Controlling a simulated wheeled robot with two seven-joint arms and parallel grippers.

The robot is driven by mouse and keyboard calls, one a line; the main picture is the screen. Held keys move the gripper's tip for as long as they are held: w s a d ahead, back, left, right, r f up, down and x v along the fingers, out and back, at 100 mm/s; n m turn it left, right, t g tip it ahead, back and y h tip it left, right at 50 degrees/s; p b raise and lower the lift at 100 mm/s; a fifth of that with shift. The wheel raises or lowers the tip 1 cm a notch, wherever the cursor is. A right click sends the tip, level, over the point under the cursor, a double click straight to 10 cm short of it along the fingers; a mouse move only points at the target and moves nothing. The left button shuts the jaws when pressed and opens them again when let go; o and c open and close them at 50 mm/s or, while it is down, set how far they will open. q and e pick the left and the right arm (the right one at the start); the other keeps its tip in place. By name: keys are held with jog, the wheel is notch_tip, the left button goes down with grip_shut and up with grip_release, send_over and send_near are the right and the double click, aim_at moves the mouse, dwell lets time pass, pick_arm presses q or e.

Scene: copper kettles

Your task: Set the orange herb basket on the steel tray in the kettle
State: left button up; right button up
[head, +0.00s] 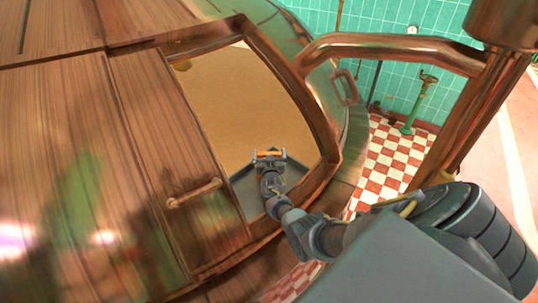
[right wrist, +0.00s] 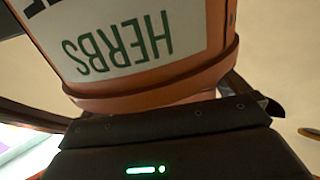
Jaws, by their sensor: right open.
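The orange herb basket (right wrist: 150,90) fills the upper middle of the right wrist view. Its white label reads HERBS, upside down in the picture, above an orange rim. In the head view only a thin orange strip of the basket (head: 270,154) shows at my right gripper (head: 268,157). That gripper is open, inside the kettle's opening, right at the basket. The grey steel tray (head: 248,198) lies inside the kettle (head: 130,140), below the gripper. Whether the basket rests on the tray is hidden. My left gripper is not in view.
The wood-textured, coppery frame (head: 322,128) surrounds the opening closely, with my right arm reaching over its lower right edge. A handle (head: 194,193) sits on the panel to the left. A copper pipe (head: 395,47) crosses at upper right. The tan kettle interior looks clear beyond the gripper.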

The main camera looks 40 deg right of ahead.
jog(key=v, duration=0.7)
jog(key=shift+s+p, duration=0.2)
jog(key=shift+p, duration=0.15)
jog(key=shift+a+r, duration=0.1)
jog(key=shift+a, duration=0.05)
